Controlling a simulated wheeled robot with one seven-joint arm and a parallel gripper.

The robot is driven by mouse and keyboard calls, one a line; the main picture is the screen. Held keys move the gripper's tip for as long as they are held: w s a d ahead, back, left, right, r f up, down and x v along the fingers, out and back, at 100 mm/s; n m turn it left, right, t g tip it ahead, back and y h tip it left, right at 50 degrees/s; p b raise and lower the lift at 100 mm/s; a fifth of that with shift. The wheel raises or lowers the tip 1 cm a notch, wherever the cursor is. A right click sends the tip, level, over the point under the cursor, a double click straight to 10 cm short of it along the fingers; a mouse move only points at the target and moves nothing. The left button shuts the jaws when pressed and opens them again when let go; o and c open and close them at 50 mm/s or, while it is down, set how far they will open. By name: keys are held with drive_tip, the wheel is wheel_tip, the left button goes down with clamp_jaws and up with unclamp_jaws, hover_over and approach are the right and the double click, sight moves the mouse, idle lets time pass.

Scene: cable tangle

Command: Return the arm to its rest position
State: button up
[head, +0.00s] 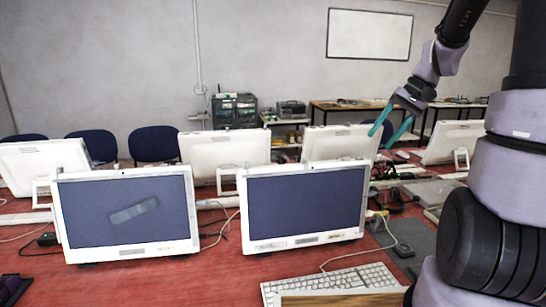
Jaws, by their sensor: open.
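My gripper (390,125) is open, with two teal fingers apart and nothing seen between them. It hangs in the upper right of the head view, in front of the right edge of a white monitor in the second row (341,144). My arm (443,58) comes down to it from the top edge of the view. I cannot tell how far the fingers are from the monitor.
Two white monitors with dark screens, a left one (125,211) and a middle one (302,206), stand on the red table (215,275). A keyboard (327,283) lies in front. Cables (381,232) and clutter lie at right. Bare red table shows at lower left.

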drive_tip(key=s+a+r+t+h, duration=0.1)
drive_tip(key=s+a+r+t, duration=0.1)
drive_tip(key=s+r, duration=0.3)
drive_tip(key=s+a+r+m+t+h, duration=0.1)
drive_tip(key=s+r, duration=0.4)
drive_tip(key=s, duration=0.5)
drive_tip(key=a+t+h, duration=0.1)
drive_tip(key=a+t, duration=0.1)
drive_tip(key=shift+s+r+t+h, duration=0.3)
drive_tip(key=shift+s+r+t, duration=0.1)
